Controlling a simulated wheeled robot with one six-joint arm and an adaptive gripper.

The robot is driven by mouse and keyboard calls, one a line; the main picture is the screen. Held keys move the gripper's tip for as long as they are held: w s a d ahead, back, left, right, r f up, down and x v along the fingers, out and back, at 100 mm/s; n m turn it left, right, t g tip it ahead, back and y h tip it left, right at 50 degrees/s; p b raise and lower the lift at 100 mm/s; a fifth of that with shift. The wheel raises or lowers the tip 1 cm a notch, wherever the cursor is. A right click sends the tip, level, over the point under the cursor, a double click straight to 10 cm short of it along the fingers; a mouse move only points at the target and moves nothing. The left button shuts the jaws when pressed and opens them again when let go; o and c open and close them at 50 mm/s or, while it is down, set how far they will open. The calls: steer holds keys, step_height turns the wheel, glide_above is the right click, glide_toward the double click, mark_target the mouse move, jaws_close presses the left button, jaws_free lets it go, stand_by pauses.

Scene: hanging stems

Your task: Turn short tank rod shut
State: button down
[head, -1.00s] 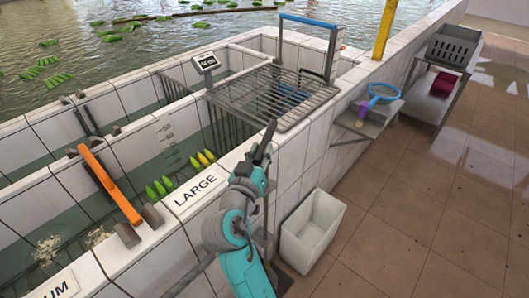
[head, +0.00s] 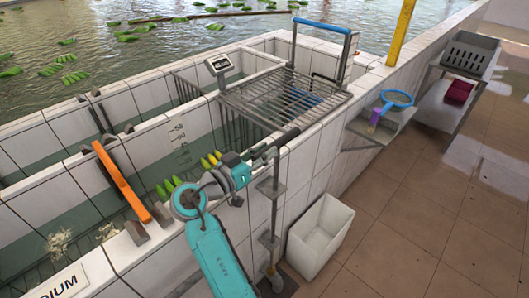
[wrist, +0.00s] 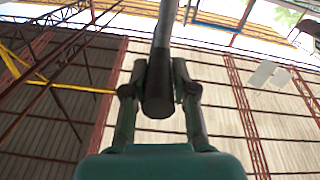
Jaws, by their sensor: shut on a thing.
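A grey rod (head: 278,143) lies near the top of the outer tank wall, by the LARGE tank's corner, above a thin upright pipe (head: 276,195). My gripper (head: 254,156) is shut on the rod's near end, reaching from the left. In the wrist view the dark round rod (wrist: 161,55) runs up from between the two fingers of my gripper (wrist: 159,82), with its blunt end toward the camera. The rod's far end reaches toward the wire rack's near corner in the head view. My arm covers the LARGE label.
A wire rack (head: 283,100) spans the tank just behind the rod. A white bin (head: 318,236) stands on the floor right of the pipe. An orange bar (head: 122,180) lies across the tank at left. The tiled floor at right is free.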

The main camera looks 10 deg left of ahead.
steer(key=shift+f, duration=0.1)
steer(key=c, duration=0.9)
jaws_free()
steer(key=v, duration=1.2)
